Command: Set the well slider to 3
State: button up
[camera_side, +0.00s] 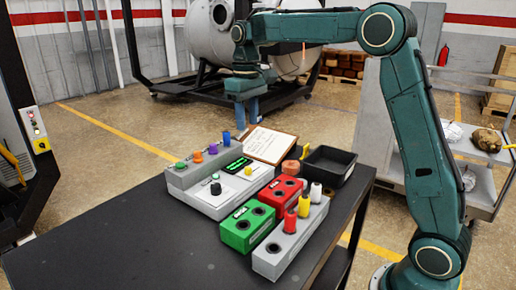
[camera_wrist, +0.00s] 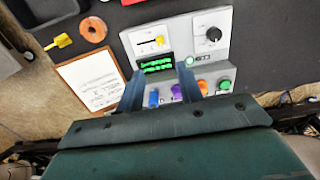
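The slider with a yellow handle (camera_wrist: 160,41) sits on a white panel (camera_wrist: 138,35) in the wrist view, beyond my fingertips; its scale is too small to read. In the side view its yellow handle (camera_side: 248,170) shows on the light control box (camera_side: 212,207). A dark display with green text (camera_wrist: 157,65) lies nearer, between my fingertips in the picture. My gripper (camera_side: 247,122) hangs high above and behind the box in the side view, apart from it. In the wrist view its two blue fingers (camera_wrist: 159,74) are spread, with nothing between them.
A black knob (camera_wrist: 213,35) sits right of the slider. A row of blue (camera_wrist: 153,98), purple (camera_wrist: 177,92), orange and green controls lines the box. A clipboard (camera_side: 270,144), a black tray (camera_side: 328,165), and green (camera_side: 247,228) and red blocks stand close by. The table's left front is clear.

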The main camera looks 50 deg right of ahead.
aim_at(248, 168)
notch_tip(248, 168, down, 14)
jog(key=shift+r, duration=0.1)
dwell(0.9)
jog(key=shift+c, duration=0.5)
grip_shut()
